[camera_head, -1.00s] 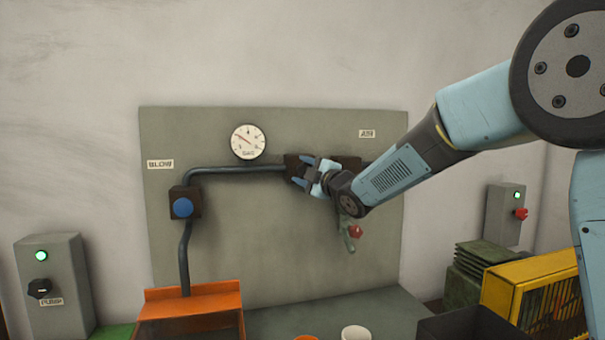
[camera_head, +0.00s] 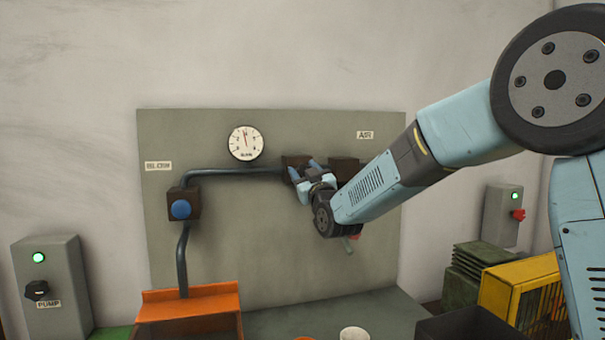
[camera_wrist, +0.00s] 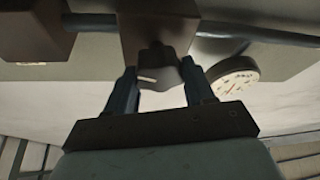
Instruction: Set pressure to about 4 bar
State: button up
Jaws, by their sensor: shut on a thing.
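The round white pressure gauge (camera_head: 246,143) hangs on the grey-green panel above the pipe. Its red needle points almost straight up, slightly left; the scale numbers are too small to read. It also shows upside down in the wrist view (camera_wrist: 233,84). My gripper (camera_head: 309,178) is at the dark brown block (camera_head: 294,163) on the pipe, right of the gauge. In the wrist view my gripper (camera_wrist: 160,88) is shut on a dark grey knob (camera_wrist: 157,68) with a pale mark, one finger on each side. The fingers partly hide the block in the head view.
A blue button (camera_head: 181,209) sits on a block on the pipe at left. A second brown block (camera_head: 344,169) is just right of my gripper. A red-handled valve is mostly hidden behind my arm. An orange bin (camera_head: 190,300) and a yellow crate (camera_head: 515,293) stand below.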

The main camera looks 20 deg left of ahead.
jog(key=shift+f+m+t+h, duration=0.15)
jog(key=shift+m+t+h, duration=0.2)
jog(key=shift+m, duration=0.6)
jog(key=shift+f+m+t+h, duration=0.1)
jog(key=shift+m+t+h, duration=0.25)
jog(key=shift+m, duration=0.6)
jog(key=shift+m+h, duration=0.3)
jog(key=shift+m, duration=0.1)
jog(key=shift+r, duration=0.1)
jog(key=o, duration=0.8)
jog(key=shift+c, duration=0.2)
jog(key=shift+o, duration=1.3)
jog(key=shift+r, duration=0.1)
jog(key=v, duration=1.3)
jog(key=shift+s+d+f, duration=0.2)
jog(key=shift+f, duration=0.1)
